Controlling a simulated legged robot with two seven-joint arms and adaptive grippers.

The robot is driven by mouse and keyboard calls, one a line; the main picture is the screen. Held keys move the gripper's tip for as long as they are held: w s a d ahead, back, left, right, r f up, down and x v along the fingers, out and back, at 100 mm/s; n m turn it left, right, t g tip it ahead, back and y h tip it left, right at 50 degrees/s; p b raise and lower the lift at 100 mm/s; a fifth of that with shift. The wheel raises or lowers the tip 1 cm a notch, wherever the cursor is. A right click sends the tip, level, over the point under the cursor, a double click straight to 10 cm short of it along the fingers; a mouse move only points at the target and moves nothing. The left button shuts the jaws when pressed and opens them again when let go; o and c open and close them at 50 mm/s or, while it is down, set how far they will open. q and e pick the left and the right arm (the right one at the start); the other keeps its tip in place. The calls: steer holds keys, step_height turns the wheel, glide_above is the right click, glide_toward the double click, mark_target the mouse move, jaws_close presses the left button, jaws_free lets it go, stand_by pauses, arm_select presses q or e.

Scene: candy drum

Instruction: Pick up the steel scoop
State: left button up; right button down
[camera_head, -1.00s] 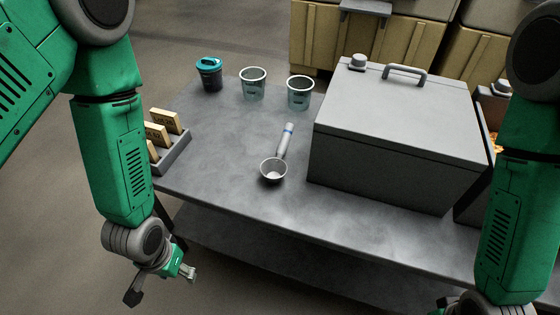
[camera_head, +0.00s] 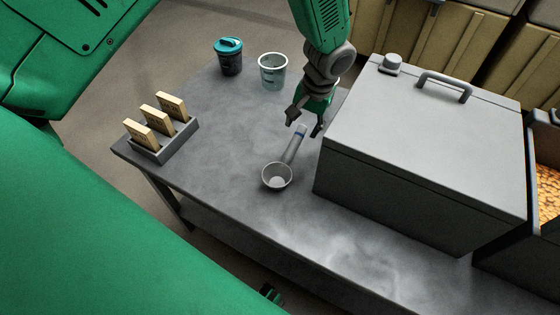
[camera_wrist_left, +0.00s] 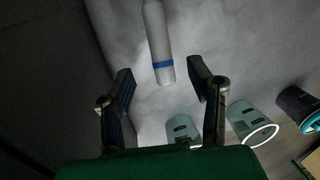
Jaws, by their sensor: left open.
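The steel scoop (camera_head: 277,177) lies on the grey table, its round bowl toward the front and its pale handle (camera_head: 296,145) with a blue band pointing back. My left gripper (camera_head: 304,122) is open at the handle's end, pointing down, with nothing held. In the left wrist view, the handle (camera_wrist_left: 158,45) reaches between the two spread fingers of my left gripper (camera_wrist_left: 160,74), with a gap on each side. The scoop's bowl is outside that view.
A large grey lidded box (camera_head: 420,150) stands close to the right of my left gripper. A dark cup with a teal lid (camera_head: 230,58) and a clear cup (camera_head: 272,72) stand at the back. A rack (camera_head: 178,141) with wooden blocks is at left. The front table surface is clear.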

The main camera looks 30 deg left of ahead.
mark_target(298, 139)
arm_select(q)
steer(key=shift+d+f, duration=0.2)
steer(key=shift+f, duration=0.9)
steer(key=f, duration=0.1)
steer(key=a+f, duration=0.1)
steer(key=f, duration=0.1)
steer(key=a+f, duration=0.1)
steer(key=f, duration=0.1)
steer(key=shift+s, duration=0.2)
steer(key=shift+d+r, duration=0.1)
steer(key=shift+d, duration=0.05)
steer(key=shift+c, duration=1.3)
steer(key=shift+d, duration=0.15)
jaws_close()
